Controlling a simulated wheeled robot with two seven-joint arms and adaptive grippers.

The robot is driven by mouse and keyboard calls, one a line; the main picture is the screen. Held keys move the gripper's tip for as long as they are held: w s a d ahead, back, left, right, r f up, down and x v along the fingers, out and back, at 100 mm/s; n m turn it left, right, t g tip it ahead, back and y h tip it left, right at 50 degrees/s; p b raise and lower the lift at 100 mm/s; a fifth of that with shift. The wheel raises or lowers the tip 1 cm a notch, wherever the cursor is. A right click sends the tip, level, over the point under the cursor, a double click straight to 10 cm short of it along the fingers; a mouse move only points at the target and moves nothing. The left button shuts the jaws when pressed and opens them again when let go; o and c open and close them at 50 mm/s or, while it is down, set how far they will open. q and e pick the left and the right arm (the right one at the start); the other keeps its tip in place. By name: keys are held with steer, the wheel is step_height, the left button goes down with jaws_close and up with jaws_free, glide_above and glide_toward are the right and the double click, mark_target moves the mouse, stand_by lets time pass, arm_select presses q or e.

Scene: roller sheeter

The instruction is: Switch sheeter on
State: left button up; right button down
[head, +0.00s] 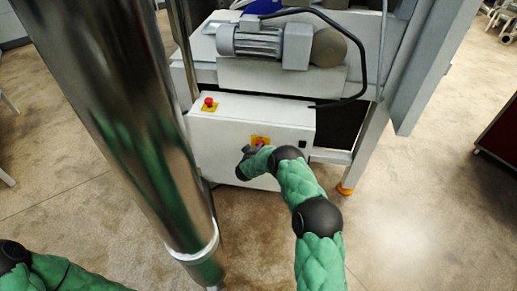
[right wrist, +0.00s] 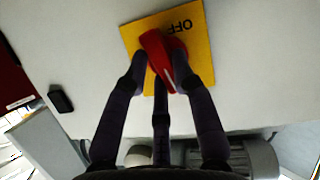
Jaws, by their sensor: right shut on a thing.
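The sheeter's control box (head: 225,130) is white and carries a rotary switch with a yellow plate (head: 265,138). In the right wrist view the yellow plate (right wrist: 193,20) shows the word OFF, upside down, and a red knob (right wrist: 157,55) with a white line sits on it. My right gripper (head: 250,153) is at the switch, and its dark fingers (right wrist: 162,68) are shut around the red knob. The fingers hide part of the plate. Of my left arm only a green part shows at the lower left; its gripper is out of view.
A grey motor (head: 255,42) is mounted above. A small black part (right wrist: 61,98) is on the box face.

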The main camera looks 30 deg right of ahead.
steer(key=shift+s+d+f+m+t+y, duration=0.25)
steer(key=shift+f+m+t+y, duration=0.2)
steer(key=shift+m, duration=0.45)
steer(key=shift+r+b, duration=0.1)
steer(key=shift+b, duration=0.2)
steer(key=c, duration=1.2)
jaws_free()
steer(key=shift+o, duration=0.9)
steer(key=shift+w, duration=0.2)
steer(key=shift+r, duration=0.1)
